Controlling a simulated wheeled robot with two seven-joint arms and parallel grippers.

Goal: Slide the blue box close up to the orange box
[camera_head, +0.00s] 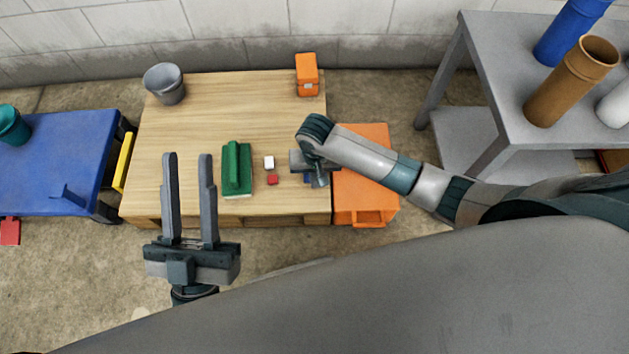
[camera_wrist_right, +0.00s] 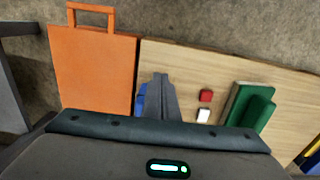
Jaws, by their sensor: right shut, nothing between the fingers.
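The blue box (camera_wrist_right: 140,99) is mostly hidden by my right gripper at the table's right edge; only a bit of blue (camera_head: 308,179) shows in the head view. My right gripper (camera_head: 319,182) is shut and empty, low over the table beside the blue box; its fingers (camera_wrist_right: 160,80) show in the wrist view. I cannot tell whether they touch it. A small orange box (camera_head: 307,76) with a pale label stands at the table's back right corner, well away from the blue one. My left gripper (camera_head: 188,156) is open and empty over the table's left front.
A large orange case (camera_head: 362,150) with a handle adjoins the wooden table (camera_head: 225,100) on the right. A green block (camera_head: 237,170), white cube (camera_head: 269,162) and red cube (camera_head: 272,180) lie left of my right gripper. A grey bucket (camera_head: 165,83) is back left. The table's back middle is clear.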

